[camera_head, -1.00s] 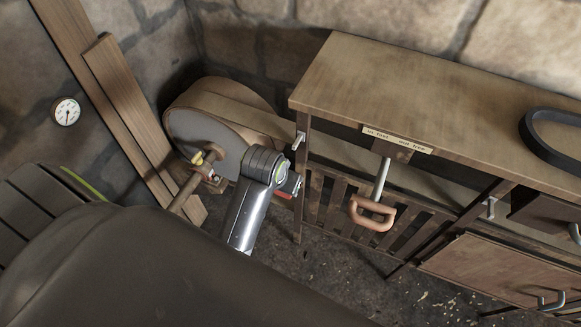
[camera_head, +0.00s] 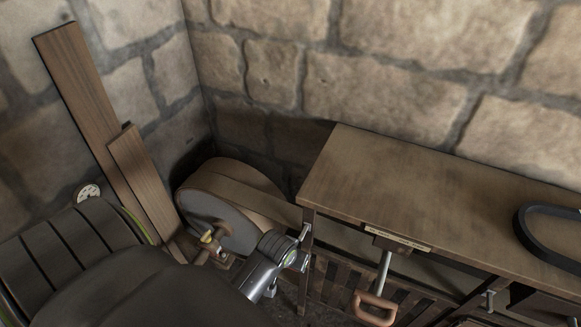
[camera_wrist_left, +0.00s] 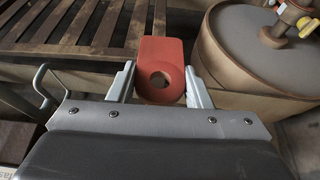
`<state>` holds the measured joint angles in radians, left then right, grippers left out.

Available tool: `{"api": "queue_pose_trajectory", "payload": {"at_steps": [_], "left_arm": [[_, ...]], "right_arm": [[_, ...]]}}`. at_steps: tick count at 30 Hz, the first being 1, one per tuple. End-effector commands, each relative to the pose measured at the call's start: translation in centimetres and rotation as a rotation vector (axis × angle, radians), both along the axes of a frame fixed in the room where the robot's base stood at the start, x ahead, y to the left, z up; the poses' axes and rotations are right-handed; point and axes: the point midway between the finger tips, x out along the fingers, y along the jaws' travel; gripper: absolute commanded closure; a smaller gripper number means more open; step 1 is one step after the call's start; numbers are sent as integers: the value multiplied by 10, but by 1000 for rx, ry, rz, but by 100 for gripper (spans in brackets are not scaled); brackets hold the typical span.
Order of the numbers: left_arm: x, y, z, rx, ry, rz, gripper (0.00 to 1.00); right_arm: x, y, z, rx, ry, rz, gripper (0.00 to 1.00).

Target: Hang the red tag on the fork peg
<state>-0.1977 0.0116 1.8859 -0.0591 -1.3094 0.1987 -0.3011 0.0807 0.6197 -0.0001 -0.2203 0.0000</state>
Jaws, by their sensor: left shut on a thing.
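The red tag (camera_wrist_left: 161,55) is a flat red plate with a round hole, seen in the left wrist view. My left gripper (camera_wrist_left: 160,82) is shut on it, with a pale finger on each side. The tag's holed end is towards the wrist. In the head view my left gripper (camera_head: 301,262) is low, beside the bench's left leg, and the tag cannot be made out. I cannot tell which part is the fork peg. My right gripper is not in view.
A large drum (camera_head: 217,212) with a belt stands left of my left gripper. The wooden bench (camera_head: 400,190) is to its right, with a copper-coloured lever handle (camera_head: 375,308) hanging in front and a black belt loop (camera_head: 530,238) on top. Planks (camera_head: 85,95) lean against the wall.

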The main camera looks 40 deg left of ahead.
Motion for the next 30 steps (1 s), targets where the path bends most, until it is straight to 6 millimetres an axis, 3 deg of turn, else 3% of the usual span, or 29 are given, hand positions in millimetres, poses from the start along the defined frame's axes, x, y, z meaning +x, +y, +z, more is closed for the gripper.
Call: {"api": "queue_pose_trajectory", "payload": {"at_steps": [30], "left_arm": [[60,14,-4,1,-1,-2,77]], "right_arm": [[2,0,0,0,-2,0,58]]}}
